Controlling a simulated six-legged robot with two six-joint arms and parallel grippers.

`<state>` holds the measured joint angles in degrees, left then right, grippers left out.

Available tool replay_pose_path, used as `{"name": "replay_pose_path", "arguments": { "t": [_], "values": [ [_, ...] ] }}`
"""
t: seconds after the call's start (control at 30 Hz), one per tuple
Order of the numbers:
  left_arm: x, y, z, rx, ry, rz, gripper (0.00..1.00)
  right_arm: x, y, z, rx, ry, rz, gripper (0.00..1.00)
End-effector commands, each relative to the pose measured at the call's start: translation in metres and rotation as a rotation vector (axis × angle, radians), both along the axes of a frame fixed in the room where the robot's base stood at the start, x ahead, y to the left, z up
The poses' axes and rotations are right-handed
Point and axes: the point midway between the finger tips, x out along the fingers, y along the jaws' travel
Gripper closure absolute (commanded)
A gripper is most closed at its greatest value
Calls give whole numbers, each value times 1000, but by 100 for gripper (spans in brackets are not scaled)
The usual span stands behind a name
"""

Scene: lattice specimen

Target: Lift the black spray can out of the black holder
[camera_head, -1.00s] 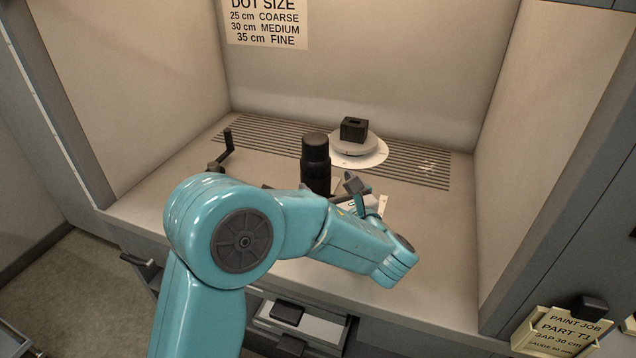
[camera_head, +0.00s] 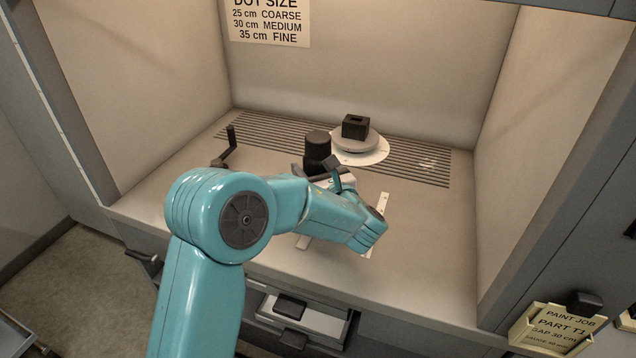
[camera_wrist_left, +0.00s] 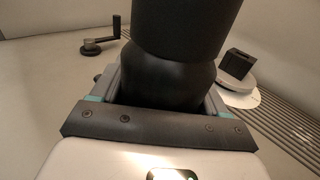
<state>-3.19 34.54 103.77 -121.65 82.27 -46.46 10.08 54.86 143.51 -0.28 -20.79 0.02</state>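The black spray can (camera_head: 317,146) stands upright near the middle of the bench, its lower part hidden behind my left gripper. In the left wrist view the can (camera_wrist_left: 178,40) is very close and fills the upper middle. My left gripper (camera_head: 325,172) is at the can, with one finger on each side of it in the wrist view (camera_wrist_left: 165,98). I cannot tell whether the fingers press on it. I cannot make out the black holder; the gripper and arm cover the can's foot. My right gripper is not in view.
A black block (camera_head: 356,127) sits on a round pale turntable (camera_head: 349,144) behind and right of the can. A black crank handle (camera_head: 230,146) stands to the left. A white strip (camera_head: 383,204) lies on the bench. Booth walls stand on both sides; the bench's right part is clear.

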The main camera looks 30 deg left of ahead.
Motion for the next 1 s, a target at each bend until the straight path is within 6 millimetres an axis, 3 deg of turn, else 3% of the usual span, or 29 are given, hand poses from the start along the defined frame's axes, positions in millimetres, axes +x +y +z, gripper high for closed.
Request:
{"name": "replay_pose_path", "arguments": {
  "t": [0.03,0.07,0.37,0.53,0.67,1.0],
  "values": [
    [-1,1,0,0,0,3,63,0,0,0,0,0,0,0],
    [-1,1,0,0,0,4,72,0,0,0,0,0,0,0],
    [-1,1,3,0,-3,5,72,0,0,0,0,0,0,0],
    [-1,1,20,1,-8,4,72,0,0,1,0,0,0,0],
    [-1,1,45,-1,-9,4,72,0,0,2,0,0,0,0],
    [-1,0,143,-2,-10,3,72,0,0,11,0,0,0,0]
  ]
}}
